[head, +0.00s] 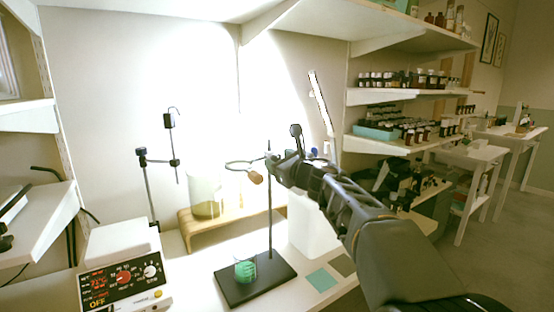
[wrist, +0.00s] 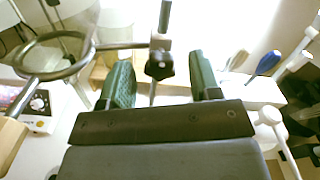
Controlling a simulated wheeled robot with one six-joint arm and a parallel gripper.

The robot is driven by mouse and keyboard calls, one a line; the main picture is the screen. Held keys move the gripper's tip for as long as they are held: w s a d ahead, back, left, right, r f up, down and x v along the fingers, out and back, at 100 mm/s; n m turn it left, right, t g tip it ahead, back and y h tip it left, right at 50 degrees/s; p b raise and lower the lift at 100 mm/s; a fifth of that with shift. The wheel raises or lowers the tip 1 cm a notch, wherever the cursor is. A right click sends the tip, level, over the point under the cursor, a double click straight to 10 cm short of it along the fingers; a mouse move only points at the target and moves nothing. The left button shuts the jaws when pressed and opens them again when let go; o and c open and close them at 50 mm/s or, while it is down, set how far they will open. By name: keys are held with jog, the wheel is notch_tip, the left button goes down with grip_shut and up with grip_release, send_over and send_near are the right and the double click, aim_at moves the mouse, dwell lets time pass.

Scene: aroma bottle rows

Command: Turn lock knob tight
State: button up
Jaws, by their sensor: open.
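The black lock knob (wrist: 160,66) sits on a clamp on the upright rod of a metal stand, in the upper middle of the wrist view. The stand's rod (head: 270,222) rises from a dark base plate (head: 232,290) in the head view. A ring (wrist: 58,72) extends left from the clamp; it also shows in the head view (head: 236,163). My gripper (wrist: 162,76) is open, one green-padded finger on each side of the knob with a gap to both. In the head view my gripper (head: 285,168) is at the rod's upper part and hides the knob.
A beaker of green liquid (head: 245,271) stands on the base plate. A hotplate (head: 122,285) stands at left, a wooden riser (head: 190,238) with a large glass vessel (head: 205,196) behind. A blue-handled tool (wrist: 268,63) and a white part (wrist: 270,116) lie right of my gripper.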

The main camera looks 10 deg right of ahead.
jog(key=shift+x, duration=0.95)
jog(key=c, duration=0.9)
